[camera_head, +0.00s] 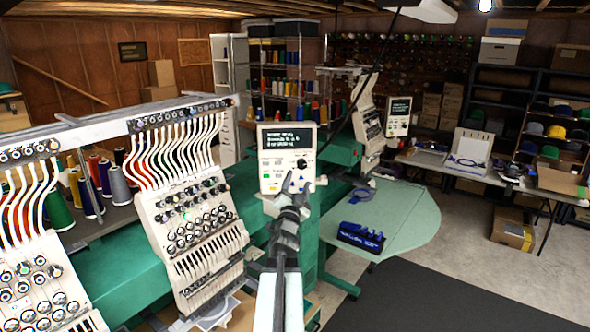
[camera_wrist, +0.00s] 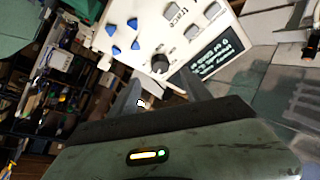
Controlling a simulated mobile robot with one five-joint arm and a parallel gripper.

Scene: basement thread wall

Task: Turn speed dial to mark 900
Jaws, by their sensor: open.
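The speed dial (camera_wrist: 160,63) is a round dark knob on a white control panel (camera_wrist: 150,28), seen turned around in the wrist view. In the head view the panel (camera_head: 267,184) stands at the centre with the dial (camera_head: 301,163) below its lit screen. Pale markings lie around the knob, but I cannot read a 900 mark or where the knob points. My gripper (camera_wrist: 162,84) is open, its two fingers reaching toward the panel on either side of the knob's line. A gap seems to remain before the knob. In the head view my gripper (camera_head: 297,184) covers the panel's lower part.
Blue triangular buttons (camera_wrist: 134,23), grey buttons (camera_wrist: 192,33) and a dark screen (camera_wrist: 216,54) surround the dial. Embroidery heads (camera_head: 190,215) stand close on the left. Open floor lies beyond.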

